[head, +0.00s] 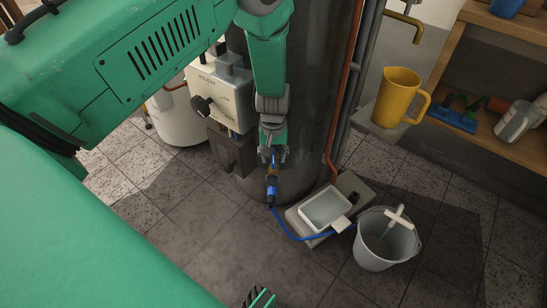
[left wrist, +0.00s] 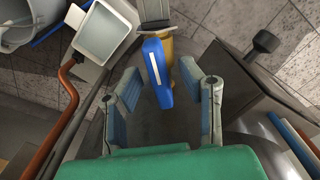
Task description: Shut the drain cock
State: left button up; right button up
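The drain cock (head: 271,188) sits low on the front of the dark cylindrical tank, with a brass body and a blue lever. In the left wrist view the blue lever (left wrist: 157,72) points from the brass body (left wrist: 168,48) toward my gripper, slightly tilted. My left gripper (head: 272,155) is just above the cock, fingers pointing down. In the left wrist view my left gripper (left wrist: 159,72) is open, with the lever between its fingers and a gap visible on each side. The gripper partly hides the cock in the head view. My right gripper is not seen.
A copper pipe (head: 333,130) runs down the tank's right.

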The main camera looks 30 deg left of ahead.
pick_arm(q)
grip_shut()
jog(key=shift+r+n+p, duration=0.1)
jog(key=shift+n+p, duration=0.8)
jog(key=shift+p, duration=0.05)
jog(key=n+p, duration=0.1)
jog(key=n, duration=0.1)
jog(key=shift+n+p, duration=0.3)
jog(key=shift+p, duration=0.1)
jog(key=n+p, duration=0.1)
jog(key=n, duration=0.2)
jog(key=shift+n+p, duration=0.5)
jog(key=shift+n, duration=0.8)
jog(key=shift+d, duration=0.1)
